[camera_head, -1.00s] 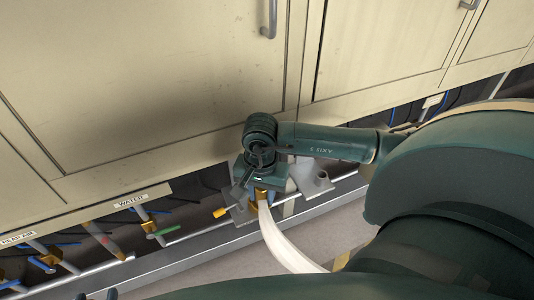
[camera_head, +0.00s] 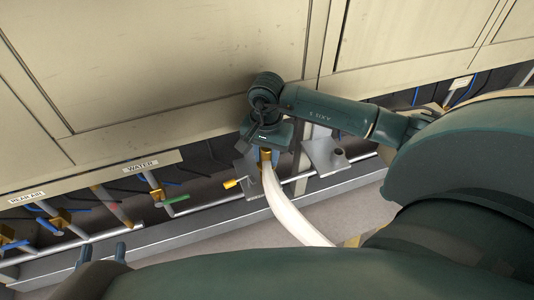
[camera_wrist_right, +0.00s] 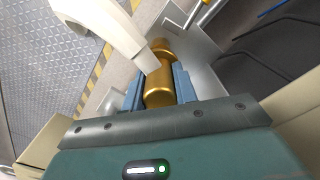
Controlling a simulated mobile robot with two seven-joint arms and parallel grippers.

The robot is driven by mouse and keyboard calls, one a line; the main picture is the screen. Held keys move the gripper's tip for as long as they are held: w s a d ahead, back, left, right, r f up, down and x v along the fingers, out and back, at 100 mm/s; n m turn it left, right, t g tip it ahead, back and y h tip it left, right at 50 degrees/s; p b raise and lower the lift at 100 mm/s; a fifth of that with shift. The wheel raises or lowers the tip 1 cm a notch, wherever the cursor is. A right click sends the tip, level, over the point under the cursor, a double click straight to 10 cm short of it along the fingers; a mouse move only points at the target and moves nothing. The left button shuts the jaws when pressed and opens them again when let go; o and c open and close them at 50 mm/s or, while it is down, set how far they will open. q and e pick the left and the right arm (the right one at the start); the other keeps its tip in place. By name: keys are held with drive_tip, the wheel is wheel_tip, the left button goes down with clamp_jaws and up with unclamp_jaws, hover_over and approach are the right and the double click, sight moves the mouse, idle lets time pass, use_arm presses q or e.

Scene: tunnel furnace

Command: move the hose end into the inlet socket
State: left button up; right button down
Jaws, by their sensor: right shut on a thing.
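A white hose (camera_head: 290,212) curves up from below to a brass hose end (camera_head: 266,155). My right gripper (camera_head: 266,160) is shut on this brass end, which also shows between its blue fingers in the right wrist view (camera_wrist_right: 160,88). A grey plate (camera_head: 245,170) with a yellow handle is just left of the gripper. A grey bracket with a short round stub (camera_head: 340,153) is to the right, apart from the hose end. I cannot tell which of these is the inlet socket; part is hidden behind my gripper. My left gripper (camera_head: 101,252) is at the lower left, open and empty.
Pipes with brass valves (camera_head: 157,193) and coloured handles run under the beige furnace panels (camera_head: 150,70) at left, below "WATER" and "REAR AIR" labels. A grey rail (camera_head: 200,225) runs along the front. Blue cables hang at right.

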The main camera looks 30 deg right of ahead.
drive_tip(key=shift+f, duration=0.15)
idle(0.5)
drive_tip(key=shift+f+b, duration=0.45)
drive_tip(key=shift+b, duration=0.1)
drive_tip(key=shift+f+b, duration=0.25)
drive_tip(key=shift+b, duration=0.05)
drive_tip(key=shift+f, duration=0.1)
drive_tip(key=shift+f+b, duration=0.1)
drive_tip(key=shift+b, duration=0.25)
drive_tip(key=shift+f, duration=0.1)
drive_tip(key=shift+f+b, duration=0.25)
drive_tip(key=shift+b, duration=0.2)
